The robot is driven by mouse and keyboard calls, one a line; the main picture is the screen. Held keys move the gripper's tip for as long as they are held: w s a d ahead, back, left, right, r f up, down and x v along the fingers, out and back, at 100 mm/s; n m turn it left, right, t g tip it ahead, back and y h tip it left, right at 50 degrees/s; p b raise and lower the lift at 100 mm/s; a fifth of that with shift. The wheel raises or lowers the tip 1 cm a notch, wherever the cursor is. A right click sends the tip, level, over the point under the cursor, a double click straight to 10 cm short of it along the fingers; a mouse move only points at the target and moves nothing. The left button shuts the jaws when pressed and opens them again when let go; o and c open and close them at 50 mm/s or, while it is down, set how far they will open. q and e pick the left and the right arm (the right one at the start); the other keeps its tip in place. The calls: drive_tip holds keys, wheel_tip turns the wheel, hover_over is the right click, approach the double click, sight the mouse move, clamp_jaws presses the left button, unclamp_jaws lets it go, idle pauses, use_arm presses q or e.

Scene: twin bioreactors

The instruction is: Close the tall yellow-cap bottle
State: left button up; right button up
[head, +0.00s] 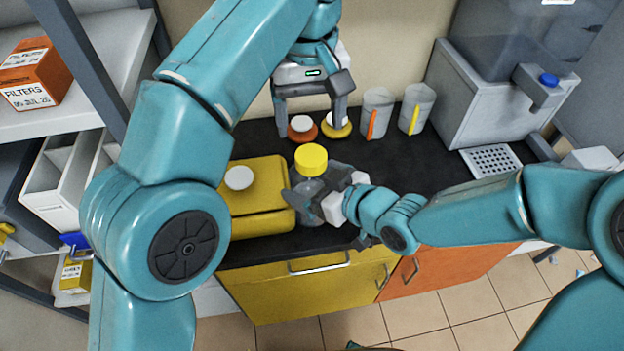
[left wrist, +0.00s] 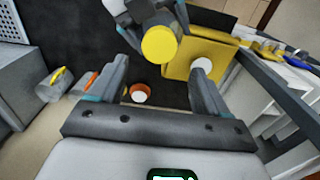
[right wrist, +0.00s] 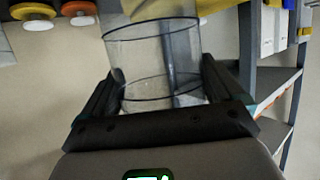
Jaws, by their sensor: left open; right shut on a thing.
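The tall bottle (head: 309,189) is clear and stands on the dark counter. Its yellow cap (head: 311,158) sits at its top; I cannot tell how tightly. The cap also shows from above in the left wrist view (left wrist: 159,44). My right gripper (head: 318,195) is shut around the bottle's body, and the clear wall shows between its fingers in the right wrist view (right wrist: 155,60). My left gripper (head: 312,125) is open, pointing down, higher than and behind the cap. Its fingers are empty and apart from the cap.
A yellow box (head: 255,185) with a white knob stands left of the bottle. Behind are an orange disc (head: 302,134) and a yellow disc (head: 336,130), both white-topped, and two clear jugs (head: 378,112). A grey machine (head: 500,105) stands right.

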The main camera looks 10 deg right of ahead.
sight(311, 155)
use_arm(q)
drive_tip(key=shift+f, duration=0.1)
drive_tip(key=shift+f, duration=3.95)
drive_tip(key=c, duration=1.1)
drive_tip(key=m, duration=0.6)
drive_tip(key=shift+o, duration=0.2)
drive_tip(key=m, duration=0.5)
drive_tip(key=shift+m, duration=0.3)
drive_tip(key=o, duration=1)
drive_tip(key=shift+o, duration=0.8)
drive_tip(key=shift+d, duration=0.1)
